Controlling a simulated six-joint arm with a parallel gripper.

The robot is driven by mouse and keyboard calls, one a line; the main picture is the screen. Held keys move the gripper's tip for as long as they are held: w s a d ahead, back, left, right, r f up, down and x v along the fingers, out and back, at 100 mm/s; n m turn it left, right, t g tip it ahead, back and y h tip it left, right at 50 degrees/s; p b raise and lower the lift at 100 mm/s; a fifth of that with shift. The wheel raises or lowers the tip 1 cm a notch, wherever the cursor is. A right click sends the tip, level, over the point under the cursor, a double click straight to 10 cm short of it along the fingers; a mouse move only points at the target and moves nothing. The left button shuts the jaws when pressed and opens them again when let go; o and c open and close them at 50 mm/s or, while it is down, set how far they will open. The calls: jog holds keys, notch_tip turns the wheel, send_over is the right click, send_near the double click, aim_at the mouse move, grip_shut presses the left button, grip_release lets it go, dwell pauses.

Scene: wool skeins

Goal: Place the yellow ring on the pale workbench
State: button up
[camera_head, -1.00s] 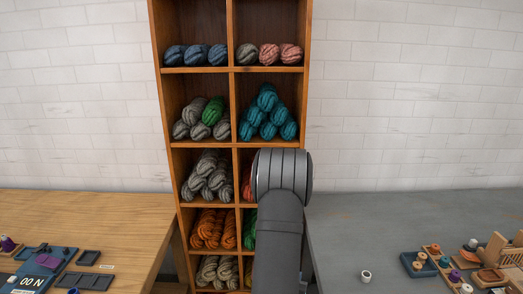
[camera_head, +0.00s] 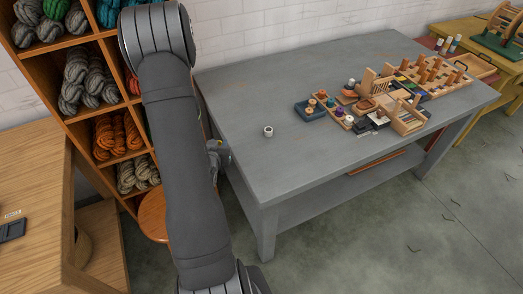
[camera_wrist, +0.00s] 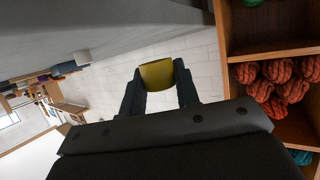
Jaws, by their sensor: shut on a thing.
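The yellow ring (camera_wrist: 157,73) sits between the two fingertips of my gripper (camera_wrist: 158,79) in the wrist view. My gripper is shut on it and holds it in the air, with wall bricks behind. Only its curved yellow side shows, so its hole cannot be seen. In the head view my arm hides most of the gripper. A pale wooden workbench (camera_head: 30,160) stands at the left edge, only partly in view. The ring is not over its top in the wrist view.
A grey table (camera_head: 240,90) with a small white cylinder (camera_head: 268,131) and several wooden holders (camera_head: 408,120) stands to the right. The wool shelf (camera_head: 80,50) is between the benches, close to my arm. A round wooden stool (camera_head: 151,215) stands below. A yellowish table (camera_head: 470,38) is far right.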

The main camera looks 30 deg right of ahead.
jog(key=s+d+r+m+g+h, duration=0.3)
jog(key=s+d+m+g, duration=0.2)
jog(key=d, duration=0.5)
jog(key=s+d+r+m+g+h, duration=0.3)
jog(key=s+d+m+g, duration=0.2)
jog(key=s+d, duration=0.5)
jog(key=shift+s+r+m+h, duration=0.3)
jog(key=shift+m+h, duration=0.1)
jog(key=shift+m, duration=0.1)
send_over(264, 153)
notch_tip(264, 153, down, 7)
jog(key=shift+s+a+f, duration=0.1)
jog(key=shift+f, duration=1.75)
jog(key=shift+f, duration=0.1)
